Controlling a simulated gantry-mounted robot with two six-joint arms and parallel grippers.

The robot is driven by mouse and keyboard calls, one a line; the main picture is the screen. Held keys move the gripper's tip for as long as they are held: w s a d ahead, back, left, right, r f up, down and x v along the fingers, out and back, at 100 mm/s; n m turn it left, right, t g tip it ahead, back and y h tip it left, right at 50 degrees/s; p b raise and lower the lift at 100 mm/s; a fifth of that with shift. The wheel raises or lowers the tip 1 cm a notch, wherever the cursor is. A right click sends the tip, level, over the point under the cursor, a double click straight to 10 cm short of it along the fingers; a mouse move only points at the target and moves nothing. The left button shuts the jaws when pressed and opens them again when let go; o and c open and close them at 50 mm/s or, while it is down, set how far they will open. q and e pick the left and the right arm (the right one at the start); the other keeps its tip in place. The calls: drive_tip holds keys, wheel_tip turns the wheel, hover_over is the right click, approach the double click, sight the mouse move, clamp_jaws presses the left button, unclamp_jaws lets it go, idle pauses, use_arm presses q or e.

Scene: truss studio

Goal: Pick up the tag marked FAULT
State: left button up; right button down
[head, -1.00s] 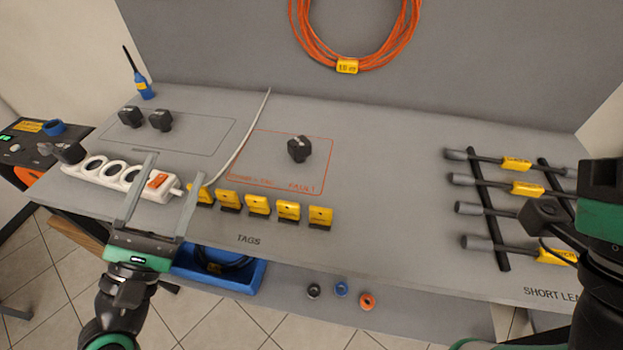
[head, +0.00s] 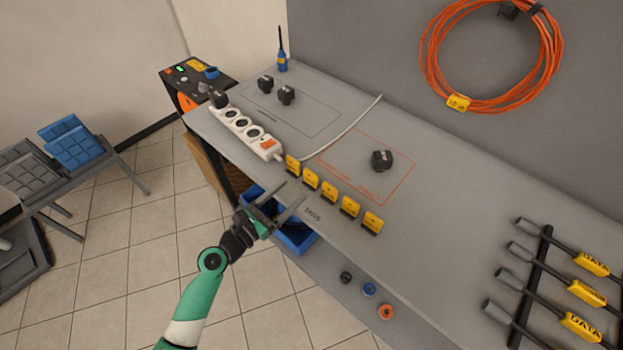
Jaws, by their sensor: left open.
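Several yellow tags stand in a row in dark holders near the bench's front edge: a first tag (head: 292,165) beside the power strip, then a second (head: 310,178), a third (head: 328,192), a fourth (head: 349,206) and a last tag (head: 371,222) at the right end. Their lettering is too small to read, so I cannot tell which is marked FAULT. My left gripper (head: 293,192) is open and empty, just on the near side of the tags at the left of the row, apart from them as far as I can see. My right gripper is out of view.
A white power strip (head: 247,132) lies left of the tags. A black plug (head: 382,160) sits in the red outlined area behind them. A blue bin (head: 297,241) is below the front edge. Cables with yellow labels (head: 583,292) lie at right. The middle front surface is clear.

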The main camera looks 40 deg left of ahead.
sight(309, 175)
use_arm(q)
drive_tip(key=w, duration=0.3)
drive_tip(key=shift+w, duration=0.2)
drive_tip(key=w, duration=0.1)
drive_tip(key=w+b, duration=0.1)
drive_tip(key=w, duration=0.3)
drive_tip(key=shift+w+a+r+b, duration=0.1)
drive_tip(key=shift+r+b, duration=0.15)
drive_tip(key=shift+b, duration=0.1)
drive_tip(key=c, duration=1.1)
drive_tip(key=shift+r, duration=0.15)
drive_tip(key=r+p, duration=0.4)
drive_tip(key=shift+s+r, duration=0.15)
drive_tip(key=shift+s, duration=0.05)
drive_tip(key=s+d+r+p, duration=0.2)
drive_tip(key=s+p, duration=0.1)
drive_tip(key=s, duration=0.1)
drive_tip(key=s+d+r+p, duration=0.3)
drive_tip(key=s+p, duration=0.1)
drive_tip(key=s+d+r+p, duration=0.2)
drive_tip(key=s+r+p, duration=0.1)
drive_tip(key=p, duration=0.1)
drive_tip(key=shift+s+d+r, duration=0.15)
drive_tip(key=shift+s+r, duration=0.1)
drive_tip(key=shift+s, duration=0.15)
